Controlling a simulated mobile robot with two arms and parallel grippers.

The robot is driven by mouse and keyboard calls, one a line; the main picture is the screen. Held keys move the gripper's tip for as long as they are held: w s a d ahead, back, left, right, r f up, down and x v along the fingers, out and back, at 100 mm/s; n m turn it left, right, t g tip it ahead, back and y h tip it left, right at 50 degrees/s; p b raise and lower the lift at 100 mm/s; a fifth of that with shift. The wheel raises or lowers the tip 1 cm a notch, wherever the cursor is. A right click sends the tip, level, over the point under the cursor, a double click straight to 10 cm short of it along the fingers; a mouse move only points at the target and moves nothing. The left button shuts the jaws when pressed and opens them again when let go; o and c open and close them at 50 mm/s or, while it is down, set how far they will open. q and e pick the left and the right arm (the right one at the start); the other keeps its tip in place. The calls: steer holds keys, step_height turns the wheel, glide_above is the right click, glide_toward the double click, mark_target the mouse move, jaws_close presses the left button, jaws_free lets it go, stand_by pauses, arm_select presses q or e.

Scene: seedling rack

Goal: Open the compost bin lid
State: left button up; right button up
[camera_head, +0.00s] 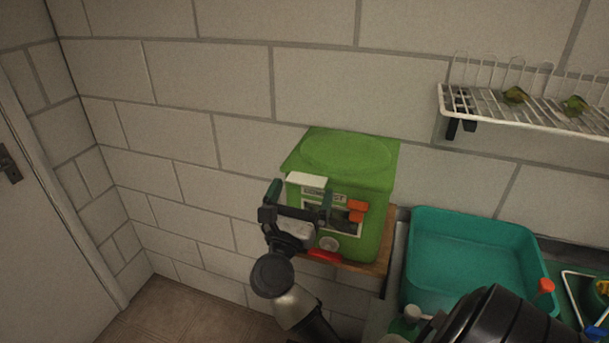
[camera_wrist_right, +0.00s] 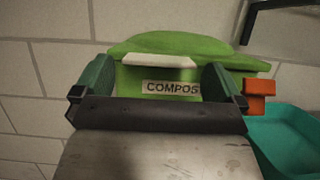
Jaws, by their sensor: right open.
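The green compost bin (camera_head: 371,226) stands against the wall, with a label on its front. Its green lid (camera_head: 350,152) lies flat and shut on top. A white handle (camera_head: 306,180) sticks out from the lid's front edge. It also shows in the right wrist view (camera_wrist_right: 158,61), above the "COMPOS" label. My right gripper (camera_head: 301,190) is open in front of the bin, with one green-padded finger on each side of the handle. In the right wrist view the handle lies between the fingers; I cannot tell whether they touch it. My left gripper is not in view.
The bin stands on a wooden shelf (camera_head: 382,262). An orange piece (camera_head: 357,205) sits at the bin's right front. A teal tub (camera_head: 470,218) is close on the right. A white wire rack (camera_head: 520,111) hangs at upper right. The wall above the lid is bare.

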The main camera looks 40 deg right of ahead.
steer(key=shift+p+x, duration=0.3)
steer(key=shift+x, duration=0.8)
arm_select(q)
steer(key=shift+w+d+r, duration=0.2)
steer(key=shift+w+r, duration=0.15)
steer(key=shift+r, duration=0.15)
arm_select(e)
steer(key=shift+w, duration=0.1)
